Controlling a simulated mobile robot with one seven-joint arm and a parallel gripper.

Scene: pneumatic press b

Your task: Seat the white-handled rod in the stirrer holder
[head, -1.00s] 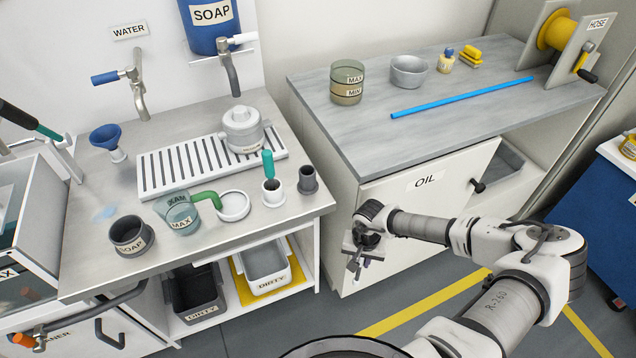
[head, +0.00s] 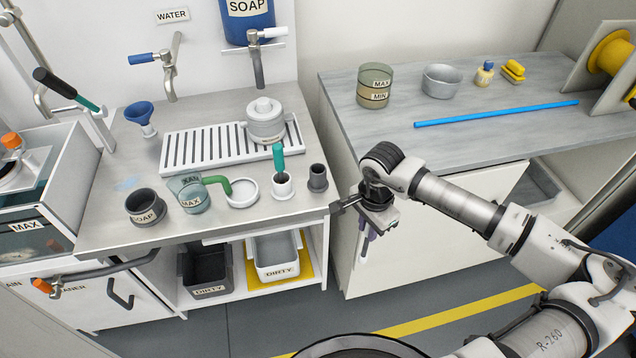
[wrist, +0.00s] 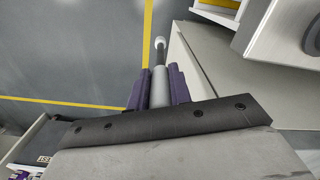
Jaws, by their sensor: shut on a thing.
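My gripper (head: 366,236) hangs just right of the sink counter's front right corner, below counter-top height. In the wrist view its purple fingers (wrist: 160,88) are shut on a light grey rod handle (wrist: 160,82). A thin dark shaft runs from it to a whitish end (wrist: 160,43). In the head view the rod is mostly hidden by the gripper. Two small upright cups stand near the counter's right edge: a white one (head: 282,190) with a green-handled rod (head: 279,160) in it, and an empty dark grey one (head: 318,180). I cannot tell which is the stirrer holder.
The cups share the sink counter (head: 245,225) with a white dish (head: 241,194), a measuring jug (head: 188,197) and a SOAP cup (head: 145,208). A lidded pot (head: 265,125) stands on the drain rack (head: 190,150). The OIL cabinet (head: 350,265) is behind my gripper.

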